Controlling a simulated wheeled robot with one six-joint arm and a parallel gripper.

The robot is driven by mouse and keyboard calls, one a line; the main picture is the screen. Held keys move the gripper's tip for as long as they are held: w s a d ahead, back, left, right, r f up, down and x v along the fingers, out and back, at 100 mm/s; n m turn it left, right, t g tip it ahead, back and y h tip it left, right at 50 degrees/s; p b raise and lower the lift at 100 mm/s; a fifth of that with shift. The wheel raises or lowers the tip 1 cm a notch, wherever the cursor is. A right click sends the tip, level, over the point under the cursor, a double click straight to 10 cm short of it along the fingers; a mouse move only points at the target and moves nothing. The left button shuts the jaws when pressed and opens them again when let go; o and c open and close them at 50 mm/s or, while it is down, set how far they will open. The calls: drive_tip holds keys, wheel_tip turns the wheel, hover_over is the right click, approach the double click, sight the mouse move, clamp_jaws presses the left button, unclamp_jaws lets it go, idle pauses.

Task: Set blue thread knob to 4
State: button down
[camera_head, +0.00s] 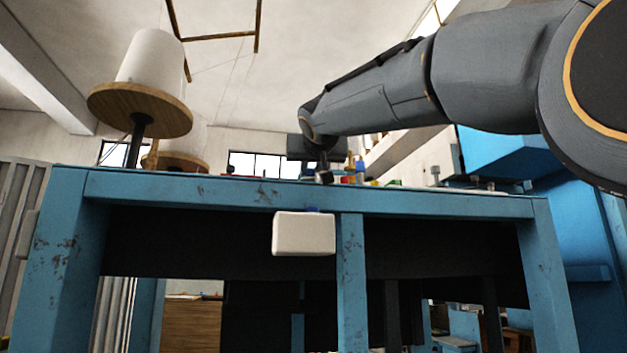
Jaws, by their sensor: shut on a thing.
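My gripper (324,177) is small and dark in the head view, low at the back of the blue table's front edge. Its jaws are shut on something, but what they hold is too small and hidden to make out. A small blue piece (360,166) stands just right of my gripper, close to yellow and red pieces. I cannot tell whether it is the blue thread knob. No dial marks or numbers can be read from this low angle.
The blue table (230,189) hides most of its top from this low view. A white box (304,234) hangs at its front. White thread cones (152,57) on wooden discs stand at the left. A green piece (394,182) and metal parts lie to the right.

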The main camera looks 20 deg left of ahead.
drive_tip(key=shift+a+f+m+t+h+b, duration=0.2)
drive_tip(key=shift+m+h+b, duration=0.2)
drive_tip(key=shift+h+b, duration=0.15)
drive_tip(key=shift+a+f+m+t+h+b, duration=0.1)
drive_tip(key=shift+f+m+h+b, duration=0.1)
drive_tip(key=shift+m+h+b, duration=0.35)
drive_tip(key=shift+s+r+m+t+h, duration=0.15)
drive_tip(key=shift+m+t+h, duration=0.25)
drive_tip(key=shift+m+h, duration=0.65)
drive_tip(key=shift+n+h, duration=0.25)
drive_tip(key=shift+n, duration=0.05)
drive_tip(key=c, duration=1.6)
unclamp_jaws()
drive_tip(key=shift+r, duration=0.15)
drive_tip(key=shift+s, duration=0.1)
drive_tip(key=s, duration=0.2)
drive_tip(key=s+d+b, duration=0.1)
drive_tip(key=s, duration=0.2)
drive_tip(key=s+b, duration=0.1)
drive_tip(key=s, duration=0.1)
drive_tip(key=shift+s+d, duration=0.15)
drive_tip(key=shift+s, duration=0.15)
